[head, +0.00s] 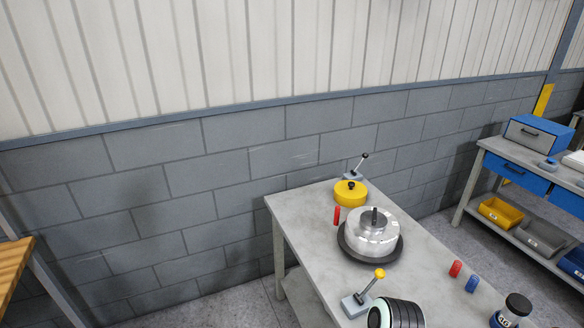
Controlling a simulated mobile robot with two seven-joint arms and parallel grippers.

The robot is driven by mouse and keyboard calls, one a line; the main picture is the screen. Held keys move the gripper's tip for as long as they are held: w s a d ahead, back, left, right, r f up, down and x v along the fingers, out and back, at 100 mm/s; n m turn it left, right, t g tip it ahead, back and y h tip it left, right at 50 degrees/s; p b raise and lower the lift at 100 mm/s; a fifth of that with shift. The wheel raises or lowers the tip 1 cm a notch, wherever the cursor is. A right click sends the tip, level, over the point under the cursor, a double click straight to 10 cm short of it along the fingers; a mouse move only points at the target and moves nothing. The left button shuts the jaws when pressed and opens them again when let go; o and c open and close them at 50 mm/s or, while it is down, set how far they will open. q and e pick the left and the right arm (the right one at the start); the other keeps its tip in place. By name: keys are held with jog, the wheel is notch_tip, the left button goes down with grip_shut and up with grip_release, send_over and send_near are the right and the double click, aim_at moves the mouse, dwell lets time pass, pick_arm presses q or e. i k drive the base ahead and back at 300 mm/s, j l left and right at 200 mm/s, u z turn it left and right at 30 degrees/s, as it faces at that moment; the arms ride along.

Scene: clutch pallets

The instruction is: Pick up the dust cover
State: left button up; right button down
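A round yellow cover with a black knob on top (350,196), which looks like the dust cover, lies flat at the far end of the grey table (300,212). Just in front of it is a silver metal cylinder with a central shaft (372,236), sitting on a dark round base (372,256). A small red cylinder (337,215) stands beside the yellow cover.
A black-knobbed lever (357,168) stands behind the cover, a yellow-knobbed lever (362,297) at the table's left edge. Red (456,268) and blue (473,283) cylinders and a dark bottle (514,309) stand right.

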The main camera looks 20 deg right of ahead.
aim_at(352, 195)
jog(key=i+j+z, duration=0.2)
jog(key=z, duration=0.45)
jog(key=i+j+z, duration=0.15)
jog(key=j, duration=0.15)
jog(key=i+j+z, duration=0.15)
jog(key=j, duration=0.2)
jog(key=i+j+z, duration=0.15)
jog(key=j, duration=0.15)
